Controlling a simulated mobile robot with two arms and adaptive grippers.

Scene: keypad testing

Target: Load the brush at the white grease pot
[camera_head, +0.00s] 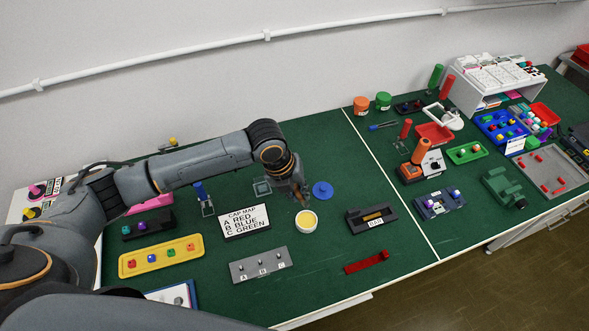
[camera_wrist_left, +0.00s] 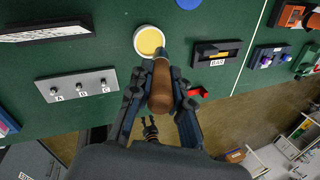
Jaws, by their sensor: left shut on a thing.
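The white grease pot (camera_head: 306,221) is a round white cup with pale yellow grease, standing on the green bench. It also shows at the top of the left wrist view (camera_wrist_left: 150,41). My left gripper (camera_head: 299,191) is above the bench just behind the pot. In the left wrist view its fingers (camera_wrist_left: 160,95) are shut on the brush, whose brown wooden handle (camera_wrist_left: 160,88) points toward the pot. The handle's far end overlaps the pot's near rim in that view. The bristles are hidden, so I cannot tell whether they touch the grease.
A blue disc (camera_head: 322,190) lies behind the pot. The cap map sign (camera_head: 245,222) and grey A-B-C plate (camera_head: 260,265) are to the left. A black BAR holder (camera_head: 371,219) and red bar (camera_head: 367,262) are to the right. Bare green bench lies in front of the pot.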

